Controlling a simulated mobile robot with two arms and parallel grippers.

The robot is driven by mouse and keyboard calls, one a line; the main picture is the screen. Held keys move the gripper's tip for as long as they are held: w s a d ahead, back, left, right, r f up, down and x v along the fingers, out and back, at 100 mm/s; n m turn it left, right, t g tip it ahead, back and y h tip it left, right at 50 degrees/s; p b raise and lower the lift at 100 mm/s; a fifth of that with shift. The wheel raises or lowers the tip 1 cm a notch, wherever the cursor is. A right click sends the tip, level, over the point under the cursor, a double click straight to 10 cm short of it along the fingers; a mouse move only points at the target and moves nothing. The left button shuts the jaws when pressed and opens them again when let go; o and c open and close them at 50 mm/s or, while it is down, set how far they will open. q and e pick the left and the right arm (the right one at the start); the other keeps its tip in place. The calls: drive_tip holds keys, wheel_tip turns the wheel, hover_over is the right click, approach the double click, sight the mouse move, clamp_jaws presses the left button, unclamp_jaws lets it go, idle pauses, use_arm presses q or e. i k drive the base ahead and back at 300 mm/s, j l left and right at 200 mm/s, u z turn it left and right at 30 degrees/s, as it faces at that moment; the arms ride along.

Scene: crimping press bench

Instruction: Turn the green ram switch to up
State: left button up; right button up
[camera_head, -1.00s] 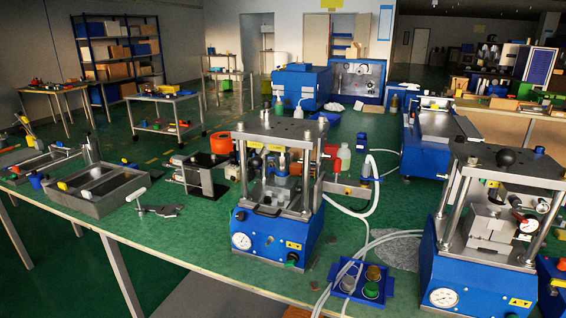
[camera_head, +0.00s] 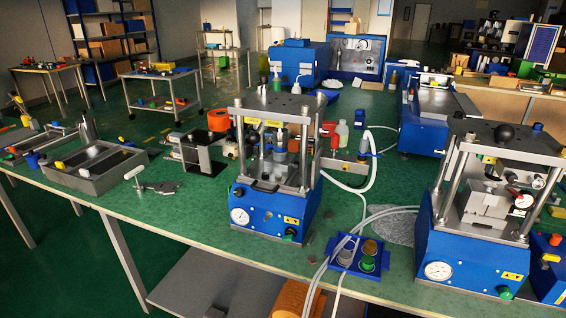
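Two blue crimping presses stand on the green bench. The middle press (camera_head: 262,215) has a round gauge, a yellow label and a small dark and green knob (camera_head: 290,234) at the lower right of its front panel. The right press (camera_head: 470,258) has a gauge, a yellow label and a green knob (camera_head: 505,292) low on its front. I cannot tell which knob is the ram switch; both are too small to read a turned position. Neither of my grippers shows in the head view.
A blue tray (camera_head: 334,263) with round cups stands between the presses, and pale hoses run beside it. A grey metal tray (camera_head: 75,178) and a T-handled tool (camera_head: 158,187) lie to the left. The bench front left of the middle press is mostly clear.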

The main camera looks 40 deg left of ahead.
sight(290, 233)
drive_tip(key=u, duration=1.1)
